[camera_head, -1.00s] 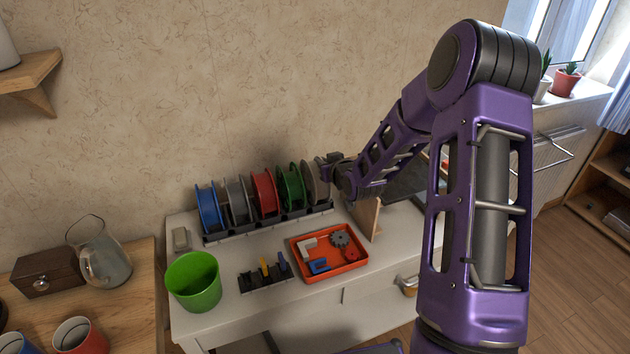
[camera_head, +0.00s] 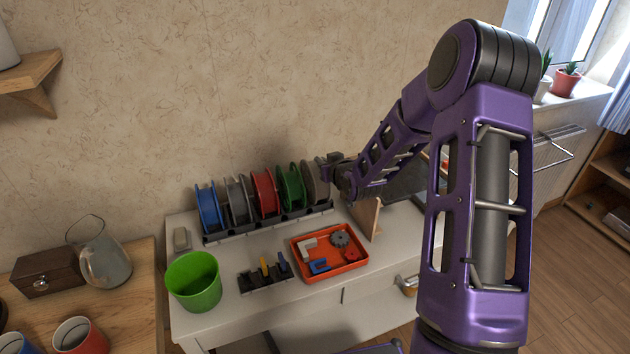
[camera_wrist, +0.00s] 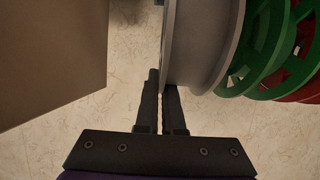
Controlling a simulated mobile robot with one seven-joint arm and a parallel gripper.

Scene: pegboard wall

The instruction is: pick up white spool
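The white spool (camera_head: 318,182) looks pale grey and stands upright at the right end of the row of spools in the dark rack (camera_head: 268,225). My gripper (camera_head: 327,162) is at its upper right edge. In the wrist view, the near flange of the white spool (camera_wrist: 182,50) runs down between the two fingers of my gripper (camera_wrist: 161,95). The fingers are close together, with one on each side of that flange, and the right fingertip is partly hidden by it. The spool still sits in line with the others.
Green (camera_head: 290,186), red (camera_head: 265,192), grey (camera_head: 239,201) and blue (camera_head: 210,208) spools stand to the left. A brown board (camera_head: 367,218) stands close on the right. An orange tray (camera_head: 330,268) with parts and a green bucket (camera_head: 193,282) are in front.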

